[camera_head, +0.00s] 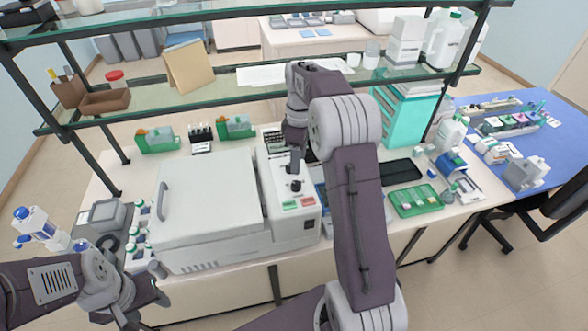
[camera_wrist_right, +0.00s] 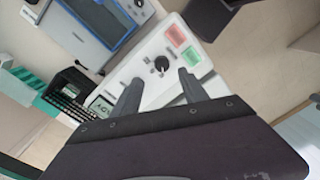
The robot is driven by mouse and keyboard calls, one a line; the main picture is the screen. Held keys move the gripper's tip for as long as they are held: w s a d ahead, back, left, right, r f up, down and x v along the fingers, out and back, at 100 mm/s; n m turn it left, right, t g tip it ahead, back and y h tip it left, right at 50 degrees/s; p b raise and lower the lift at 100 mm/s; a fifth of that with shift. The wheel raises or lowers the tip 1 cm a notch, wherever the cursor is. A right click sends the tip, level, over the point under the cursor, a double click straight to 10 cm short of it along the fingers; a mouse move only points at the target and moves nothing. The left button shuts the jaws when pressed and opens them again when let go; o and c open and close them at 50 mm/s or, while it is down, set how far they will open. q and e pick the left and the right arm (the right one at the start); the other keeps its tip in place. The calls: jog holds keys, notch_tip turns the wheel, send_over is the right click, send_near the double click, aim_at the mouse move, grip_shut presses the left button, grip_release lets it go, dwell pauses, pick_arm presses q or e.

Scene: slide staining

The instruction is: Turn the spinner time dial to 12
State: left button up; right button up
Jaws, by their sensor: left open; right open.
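The spinner is a white machine with a large closed lid (camera_head: 207,190) and a control panel at its right. A black dial (camera_head: 296,186) sits on this panel; a black dial with a pale mark also shows in the right wrist view (camera_wrist_right: 162,64). My right gripper (camera_head: 293,158) is over the panel, partly hidden by its own arm. In the wrist view its two fingers (camera_wrist_right: 159,78) are apart, with the dial just beyond and between the tips. I cannot tell whether they touch it. My left gripper (camera_head: 142,309) is open at the lower left, away from the spinner.
A green button and a red button (camera_wrist_right: 175,35) lie close to the dial, and a small display (camera_wrist_right: 100,106) is on the panel. Bottles (camera_head: 137,237) stand left of the spinner. A glass shelf (camera_head: 200,96) crosses above the bench. A green tray (camera_head: 414,200) is at the right.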

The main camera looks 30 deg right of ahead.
aim_at(297, 183)
jog(key=f+p, duration=0.1)
jog(key=f, duration=0.3)
jog(key=f+p, duration=0.1)
jog(key=f, duration=0.3)
jog(key=shift+s+a, duration=0.15)
jog(key=shift+s, duration=0.05)
jog(key=shift+a+f, duration=0.4)
jog(key=shift+f, duration=0.05)
jog(key=shift+d, duration=0.2)
jog(key=c, duration=0.4)
jog(key=shift+d, duration=0.1)
jog(key=c, duration=0.5)
pick_arm(q)
jog(key=shift+a+r, duration=0.2)
jog(key=shift+r, duration=1)
pick_arm(e)
grip_shut()
